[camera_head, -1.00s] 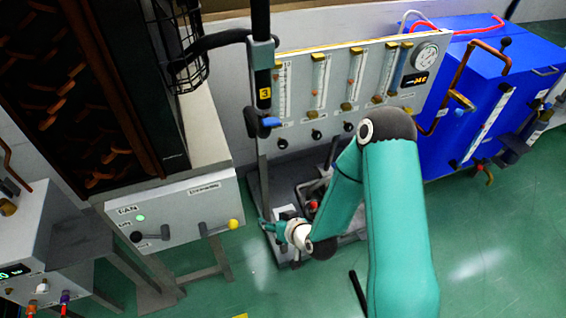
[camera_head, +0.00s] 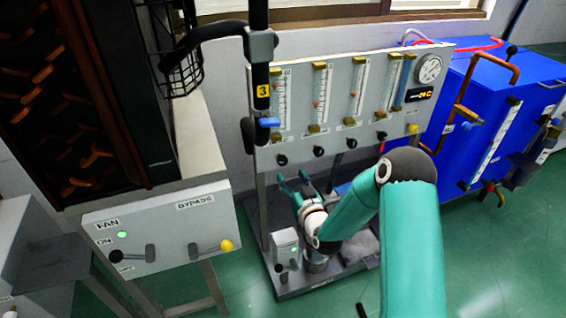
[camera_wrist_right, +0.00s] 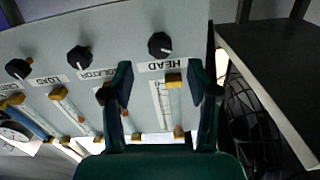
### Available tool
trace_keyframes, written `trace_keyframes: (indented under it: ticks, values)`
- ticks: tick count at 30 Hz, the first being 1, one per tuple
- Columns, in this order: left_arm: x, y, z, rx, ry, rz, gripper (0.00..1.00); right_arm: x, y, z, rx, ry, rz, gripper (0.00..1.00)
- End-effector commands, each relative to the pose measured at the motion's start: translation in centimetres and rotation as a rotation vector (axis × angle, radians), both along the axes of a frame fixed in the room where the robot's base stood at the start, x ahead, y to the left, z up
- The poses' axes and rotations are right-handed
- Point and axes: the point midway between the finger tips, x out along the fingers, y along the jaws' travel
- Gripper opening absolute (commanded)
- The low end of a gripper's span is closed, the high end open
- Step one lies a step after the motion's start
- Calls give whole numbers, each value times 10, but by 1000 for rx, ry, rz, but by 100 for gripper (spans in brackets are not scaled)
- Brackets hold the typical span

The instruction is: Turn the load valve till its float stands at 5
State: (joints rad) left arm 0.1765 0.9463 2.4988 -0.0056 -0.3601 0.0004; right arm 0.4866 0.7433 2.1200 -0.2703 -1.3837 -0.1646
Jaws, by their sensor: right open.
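The grey flowmeter panel (camera_head: 300,137) has several upright tubes with a row of black knobs below. The load valve, a black knob (camera_wrist_right: 18,69), is at the left of the upside-down wrist view, beside the LOAD label (camera_wrist_right: 47,80). It appears to be the third knob from the left in the head view (camera_head: 352,143). The load tube (camera_head: 357,82) stands above it; its float reading is too small to tell. My right gripper (camera_head: 292,180) is open and empty below the leftmost knob. In the wrist view its fingers (camera_wrist_right: 160,72) point toward the HEAD knob (camera_wrist_right: 159,45). My left gripper is not in view.
A black vertical pipe (camera_head: 260,60) with a blue-handled valve stands at the panel's left edge. The fan and bypass box (camera_head: 160,235) is at the left, and a blue cabinet (camera_head: 480,100) at the right. A small grey box (camera_head: 286,245) sits on the base below.

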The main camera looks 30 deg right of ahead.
Motion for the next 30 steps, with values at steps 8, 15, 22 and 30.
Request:
trace_keyframes:
  ticks: [8, 15, 22, 30]
  values:
    - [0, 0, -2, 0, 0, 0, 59, 54, -13, 0, 0, -2, 1, 59]
    - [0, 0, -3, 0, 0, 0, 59, 76, -18, -1, 2, 1, 0, 59]
    - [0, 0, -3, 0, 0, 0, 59, 79, -19, -1, 2, 1, 0, 59]
    - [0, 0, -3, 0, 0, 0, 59, 78, -20, -1, 1, 2, -2, 34]
